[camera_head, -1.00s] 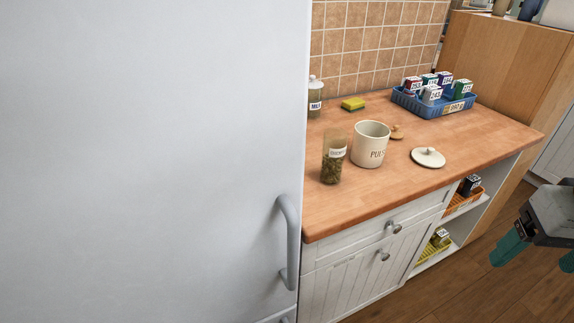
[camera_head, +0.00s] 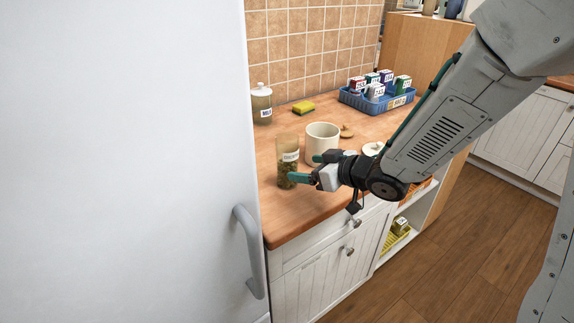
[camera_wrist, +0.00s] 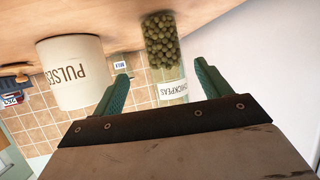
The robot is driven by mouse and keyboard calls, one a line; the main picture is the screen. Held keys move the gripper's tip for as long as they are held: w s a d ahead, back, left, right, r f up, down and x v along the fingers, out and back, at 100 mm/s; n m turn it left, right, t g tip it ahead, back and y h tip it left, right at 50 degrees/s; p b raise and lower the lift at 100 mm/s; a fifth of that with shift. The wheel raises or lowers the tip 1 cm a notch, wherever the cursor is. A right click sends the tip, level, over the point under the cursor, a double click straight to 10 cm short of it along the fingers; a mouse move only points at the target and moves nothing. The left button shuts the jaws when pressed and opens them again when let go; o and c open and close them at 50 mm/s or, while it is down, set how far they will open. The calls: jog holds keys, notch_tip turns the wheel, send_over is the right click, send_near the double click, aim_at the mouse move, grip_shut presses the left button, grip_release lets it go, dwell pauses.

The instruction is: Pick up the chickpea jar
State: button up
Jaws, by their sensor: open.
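The chickpea jar (camera_head: 287,162) is a clear, upright cylinder partly filled with greenish chickpeas, with a white label. It stands on the wooden counter near its front left. In the wrist view, which is upside down, the jar (camera_wrist: 163,50) shows its "CHICKPEAS" label and lies in line with the gap between the teal fingers. My gripper (camera_head: 303,168) is open and comes in from the right at jar height; it also shows in the wrist view (camera_wrist: 161,72). One finger overlaps the jar's lower side in the head view. I cannot tell whether it touches.
A cream "PULSES" canister (camera_head: 321,142) stands open close behind and right of the jar. A milk jar (camera_head: 262,104), yellow sponge (camera_head: 304,107) and blue crate (camera_head: 377,103) of boxes sit farther back. A tall grey door (camera_head: 125,160) with a handle is close on the left.

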aim_at(295, 167)
jog(key=x, duration=0.7)
jog(key=shift+a, duration=0.5)
jog(key=c, duration=1.3)
